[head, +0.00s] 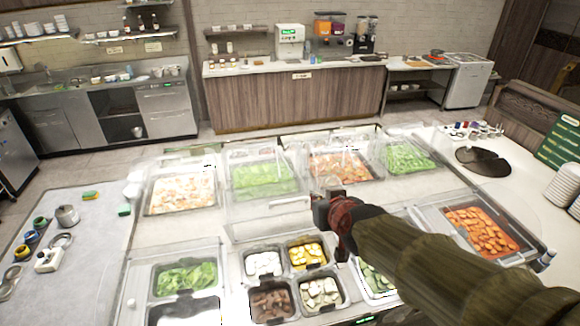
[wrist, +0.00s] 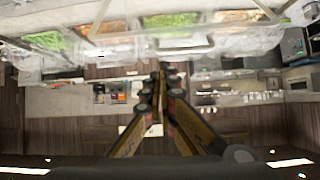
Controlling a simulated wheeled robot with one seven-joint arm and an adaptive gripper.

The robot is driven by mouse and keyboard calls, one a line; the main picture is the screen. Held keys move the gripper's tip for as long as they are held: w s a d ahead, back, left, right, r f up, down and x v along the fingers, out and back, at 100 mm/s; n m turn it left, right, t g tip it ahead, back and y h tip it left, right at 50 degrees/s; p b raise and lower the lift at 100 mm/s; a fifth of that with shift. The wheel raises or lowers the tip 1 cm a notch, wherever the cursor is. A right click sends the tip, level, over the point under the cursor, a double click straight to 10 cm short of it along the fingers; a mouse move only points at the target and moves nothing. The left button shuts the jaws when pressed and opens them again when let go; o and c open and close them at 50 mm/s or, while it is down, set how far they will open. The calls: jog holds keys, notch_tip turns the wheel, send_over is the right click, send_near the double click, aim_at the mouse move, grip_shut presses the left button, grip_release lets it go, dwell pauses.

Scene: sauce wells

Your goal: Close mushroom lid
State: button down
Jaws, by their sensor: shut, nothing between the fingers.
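A four-part well holds white pieces (head: 264,264), yellow slices (head: 305,254), brown pieces (head: 270,302) and pale pieces that look like sliced mushrooms (head: 320,291). The well is uncovered. A clear lid (head: 250,211) stands raised behind it, with a light handle bar (head: 290,203) along its edge. My gripper (head: 320,205) is just right of this handle. In the wrist view, my gripper (wrist: 161,84) is shut and empty, and a handle bar (wrist: 182,50) shows beyond the fingertips. I cannot tell whether they touch.
Clear covers stand over the back pans of orange-white food (head: 182,194), greens (head: 262,178) and reddish food (head: 340,166). An orange pan (head: 481,230) lies at right. The grey side counter (head: 85,245) at left holds small tools. Plates (head: 562,185) are stacked far right.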

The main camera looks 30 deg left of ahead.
jog(key=a+r+p, duration=0.4)
jog(key=a, duration=0.2)
jog(key=shift+n+y, duration=0.3)
jog(key=b+x, duration=0.2)
jog(key=x, duration=0.8)
jog(key=shift+d, duration=0.15)
jog(key=shift+w+f, duration=0.15)
jog(key=shift+f, duration=0.1)
jog(key=shift+s+d+f+b, duration=0.3)
jog(key=shift+s+d+f, duration=0.05)
jog(key=shift+s+f, duration=0.25)
jog(key=shift+s+d+f+b, duration=0.25)
jog(key=shift+s+d+f, duration=0.15)
jog(key=shift+s+f, duration=0.15)
jog(key=shift+d, duration=0.1)
jog(key=shift+f, duration=0.1)
